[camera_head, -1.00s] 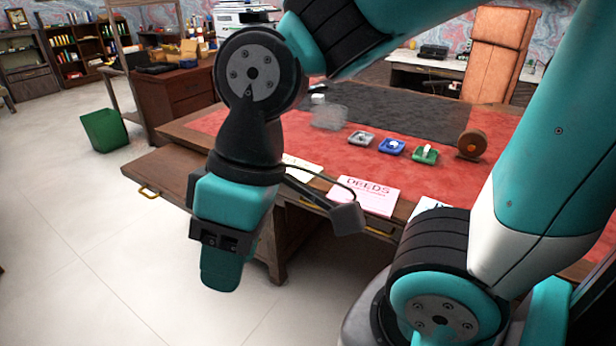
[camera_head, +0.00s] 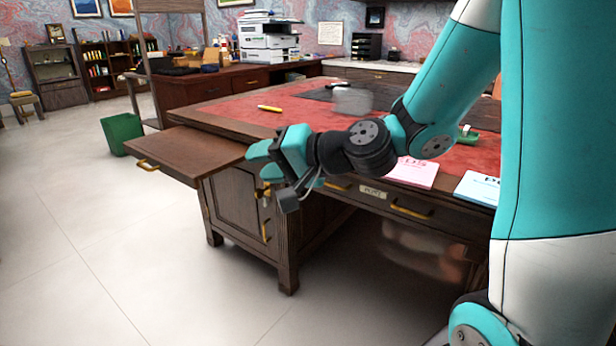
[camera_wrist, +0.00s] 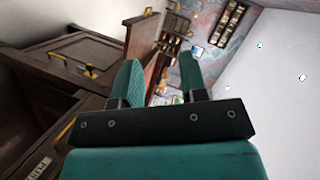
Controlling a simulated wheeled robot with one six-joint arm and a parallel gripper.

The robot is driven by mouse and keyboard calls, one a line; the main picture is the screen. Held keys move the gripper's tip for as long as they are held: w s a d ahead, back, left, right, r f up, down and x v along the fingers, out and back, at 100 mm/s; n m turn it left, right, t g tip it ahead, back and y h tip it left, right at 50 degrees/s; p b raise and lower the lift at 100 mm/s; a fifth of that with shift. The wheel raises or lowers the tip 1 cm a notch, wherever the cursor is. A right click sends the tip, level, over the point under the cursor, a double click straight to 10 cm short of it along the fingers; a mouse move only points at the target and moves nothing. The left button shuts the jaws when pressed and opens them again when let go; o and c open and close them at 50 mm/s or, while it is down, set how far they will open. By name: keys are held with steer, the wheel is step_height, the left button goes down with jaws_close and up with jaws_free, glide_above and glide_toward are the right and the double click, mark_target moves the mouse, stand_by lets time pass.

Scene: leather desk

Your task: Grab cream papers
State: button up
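I see no cream papers in either current view; my arm covers part of the desk's front edge in the head view. Pink papers (camera_head: 413,172) marked as deeds and blue papers (camera_head: 478,188) lie along that edge to the right. My gripper (camera_head: 259,162) is just in front of the desk, beside the pulled-out wooden board (camera_head: 190,152). In the wrist view my gripper (camera_wrist: 160,76) has its two teal fingers apart with nothing between them.
A green bin (camera_head: 121,134) stands on the floor at left. The tiled floor in front is clear.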

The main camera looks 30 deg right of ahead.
steer(key=w+d+f+m+t+h+b, duration=0.25)
steer(key=d+f+m+h+b, duration=0.3)
steer(key=d, duration=0.45)
steer(key=w+d+f+m+t+h+b, duration=0.1)
steer(key=d+f+m+t+h+b, duration=0.2)
steer(key=d+f+m+h, duration=0.45)
steer(key=shift+w+d+r+y+p, duration=0.35)
steer(key=shift+w+d+p, duration=0.8)
steer(key=shift+w, duration=1.65)
steer(key=shift+w+d+r+y+p, duration=0.1)
steer(key=shift+w+d+y+p, duration=0.45)
steer(key=shift+w+p, duration=1.7)
steer(key=shift+w+d+r+y+p, duration=0.35)
steer(key=shift+w+d+p, duration=0.55)
steer(key=shift+w, duration=2.45)
jaws_close()
